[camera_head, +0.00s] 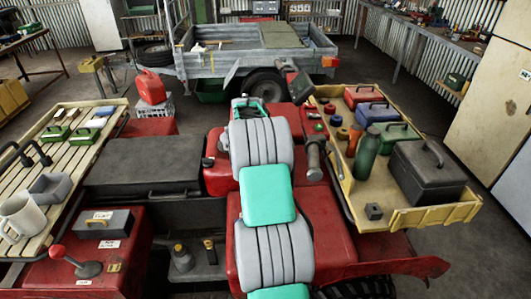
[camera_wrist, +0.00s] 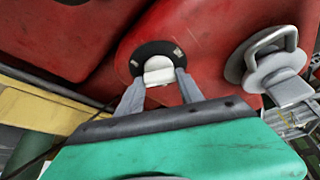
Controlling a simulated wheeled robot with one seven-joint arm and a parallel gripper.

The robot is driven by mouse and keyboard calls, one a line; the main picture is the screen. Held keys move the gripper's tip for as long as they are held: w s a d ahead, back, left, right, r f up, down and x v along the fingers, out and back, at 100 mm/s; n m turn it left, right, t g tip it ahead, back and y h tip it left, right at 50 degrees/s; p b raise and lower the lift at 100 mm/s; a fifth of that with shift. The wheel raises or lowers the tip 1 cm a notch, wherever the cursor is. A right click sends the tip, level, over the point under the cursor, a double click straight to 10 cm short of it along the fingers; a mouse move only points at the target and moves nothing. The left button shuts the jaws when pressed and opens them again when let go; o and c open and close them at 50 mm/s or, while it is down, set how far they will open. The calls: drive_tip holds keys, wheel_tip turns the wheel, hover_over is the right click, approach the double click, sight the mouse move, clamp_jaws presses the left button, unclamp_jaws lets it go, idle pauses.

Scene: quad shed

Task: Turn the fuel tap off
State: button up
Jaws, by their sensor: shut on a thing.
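The fuel tap appears to be the pale grey knob (camera_wrist: 158,64) on a round black plate with small white marks, set on a red body panel (camera_wrist: 205,45). My gripper (camera_wrist: 160,77) has its two grey fingers on either side of the knob and is shut on it. The knob's lower part is hidden between the fingers. In the head view my gripper (camera_head: 246,104) is at the quad's red front part, and the tap cannot be made out behind my arm.
A metal ring fitting (camera_wrist: 275,65) stands close to the right of the tap. A yellow rack (camera_head: 440,213) with a dark toolbox (camera_head: 428,172) and bottles lies right of my arm. A slatted rack (camera_head: 72,150) is at left. A trailer (camera_head: 195,62) stands behind.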

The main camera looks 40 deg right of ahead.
drive_tip(key=shift+b, duration=0.3)
drive_tip(key=shift+c, duration=0.3)
drive_tip(key=n+t+b, duration=0.1)
drive_tip(key=n+b, duration=0.1)
drive_tip(key=shift+f+n, duration=0.15)
drive_tip(key=shift+n, duration=0.25)
drive_tip(key=shift+s+d+n+t+y+b, duration=0.1)
drive_tip(key=shift+n+t+y+b, duration=0.45)
drive_tip(key=shift+n, duration=0.85)
drive_tip(key=shift+r, duration=0.2)
drive_tip(key=o, duration=1.4)
drive_tip(key=b+v, duration=0.1)
drive_tip(key=v, duration=0.6)
drive_tip(key=shift+r+b, duration=0.4)
